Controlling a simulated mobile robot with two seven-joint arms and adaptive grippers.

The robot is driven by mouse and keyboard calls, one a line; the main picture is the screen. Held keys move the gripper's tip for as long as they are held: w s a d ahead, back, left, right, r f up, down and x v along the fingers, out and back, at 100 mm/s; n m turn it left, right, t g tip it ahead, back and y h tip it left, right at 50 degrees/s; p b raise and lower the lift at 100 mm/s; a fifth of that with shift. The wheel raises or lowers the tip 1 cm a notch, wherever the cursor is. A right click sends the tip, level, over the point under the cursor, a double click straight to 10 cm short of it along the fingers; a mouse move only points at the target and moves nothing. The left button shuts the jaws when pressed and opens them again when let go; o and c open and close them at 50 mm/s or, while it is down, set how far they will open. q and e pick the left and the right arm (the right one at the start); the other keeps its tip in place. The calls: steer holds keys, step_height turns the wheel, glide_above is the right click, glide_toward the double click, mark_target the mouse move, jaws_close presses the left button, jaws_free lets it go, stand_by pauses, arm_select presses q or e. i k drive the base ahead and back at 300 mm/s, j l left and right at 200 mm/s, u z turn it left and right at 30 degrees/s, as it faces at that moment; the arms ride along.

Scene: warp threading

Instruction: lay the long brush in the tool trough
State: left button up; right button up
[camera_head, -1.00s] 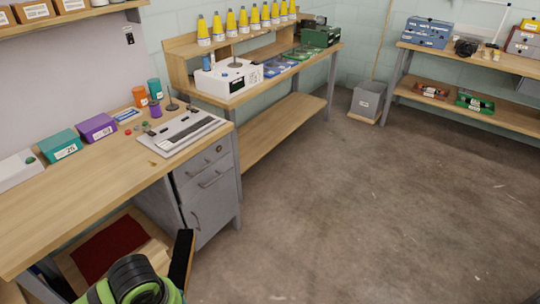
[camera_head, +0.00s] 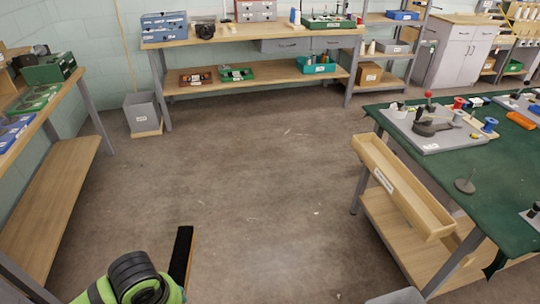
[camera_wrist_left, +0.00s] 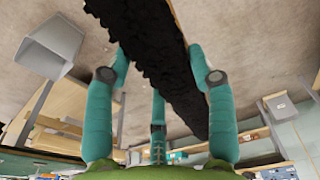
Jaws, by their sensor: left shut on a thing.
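The long brush shows dark bristles and a thin wooden edge in the head view (camera_head: 182,254) at the lower left. In the left wrist view the brush (camera_wrist_left: 150,50) runs diagonally between the teal fingers of my left gripper (camera_wrist_left: 157,70), which is shut on it. The brush is held over the open floor, well left of the trough. The tool trough (camera_head: 402,192) is a long, light wooden channel with a white label, along the near left side of the green-topped table. Its visible inside looks empty. My right gripper is not in view.
The green table (camera_head: 400,110) at the right carries a grey board (camera_head: 435,130), spools and a small stand (camera_head: 465,184). A wooden bench (camera_head: 255,35) stands at the back, with a grey bin (camera_head: 143,112) to its left. The floor between is clear.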

mark_target(394, 181)
steer(key=i+j+z, duration=0.1)
steer(key=z, duration=0.3)
steer(key=i+j+z, duration=0.15)
steer(key=z, duration=0.3)
steer(key=i+j+z, duration=0.25)
steer(key=z, duration=0.15)
steer(key=i+j+z, duration=0.1)
steer(key=j+z, duration=0.15)
steer(key=z, duration=0.2)
steer(key=i+j+z, duration=0.4)
steer(key=j+z, duration=0.15)
steer(key=i+j+z, duration=0.15)
steer(key=j+z, duration=0.15)
steer(key=i+j+z, duration=0.25)
steer(key=j, duration=0.2)
steer(key=i, duration=0.15)
